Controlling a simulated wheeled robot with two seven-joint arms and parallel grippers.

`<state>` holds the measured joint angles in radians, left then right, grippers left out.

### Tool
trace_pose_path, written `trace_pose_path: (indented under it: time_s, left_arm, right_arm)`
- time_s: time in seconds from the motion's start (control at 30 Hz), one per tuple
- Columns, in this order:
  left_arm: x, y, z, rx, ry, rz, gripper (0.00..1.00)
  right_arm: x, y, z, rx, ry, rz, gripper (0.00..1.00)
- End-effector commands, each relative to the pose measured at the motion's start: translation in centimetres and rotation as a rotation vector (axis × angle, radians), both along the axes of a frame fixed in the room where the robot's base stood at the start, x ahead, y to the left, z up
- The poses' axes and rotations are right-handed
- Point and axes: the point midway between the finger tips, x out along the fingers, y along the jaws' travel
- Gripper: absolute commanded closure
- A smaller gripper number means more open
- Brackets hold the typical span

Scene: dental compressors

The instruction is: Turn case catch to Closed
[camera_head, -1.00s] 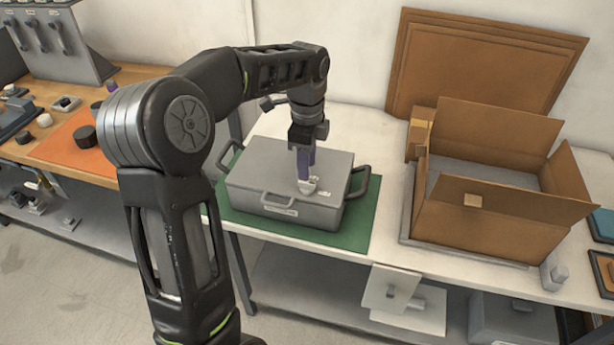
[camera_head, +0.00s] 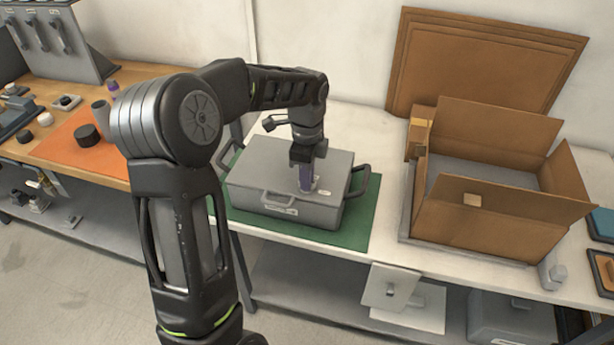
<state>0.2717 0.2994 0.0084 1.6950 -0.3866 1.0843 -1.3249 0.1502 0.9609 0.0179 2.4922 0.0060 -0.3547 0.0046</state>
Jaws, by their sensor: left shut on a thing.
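A grey case (camera_head: 260,180) with dark side handles and a front handle lies on a green mat (camera_head: 362,222) on the white table. My left gripper (camera_head: 306,188) points down onto the case's lid, near its front right part. It is shut on the case catch, which is mostly hidden by the purple fingers. A small pale plate (camera_head: 323,192) shows beside the fingertips. Which way the catch is turned cannot be made out. My right gripper is not in view.
An open cardboard box (camera_head: 490,215) stands to the right, with flat cardboard sheets (camera_head: 480,62) leaning on the wall behind. A wooden bench (camera_head: 110,170) with an orange mat and small parts is at the left. The table between case and box is clear.

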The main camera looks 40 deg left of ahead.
Motion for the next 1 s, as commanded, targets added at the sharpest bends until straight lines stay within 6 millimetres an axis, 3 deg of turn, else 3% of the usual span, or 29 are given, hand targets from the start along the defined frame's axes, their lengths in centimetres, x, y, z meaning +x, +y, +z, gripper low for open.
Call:
trace_pose_path:
  time_s: [0.63, 1.0]
  left_arm:
    - [0.01, 0.0, 0.02, 0.0, 0.0, 0.009, 1.0]
    - [0.02, 0.02, -0.03, 0.001, -0.001, 0.141, 1.0]
  right_arm:
    - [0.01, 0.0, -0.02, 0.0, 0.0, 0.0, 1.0]
    - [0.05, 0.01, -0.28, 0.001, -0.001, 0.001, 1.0]
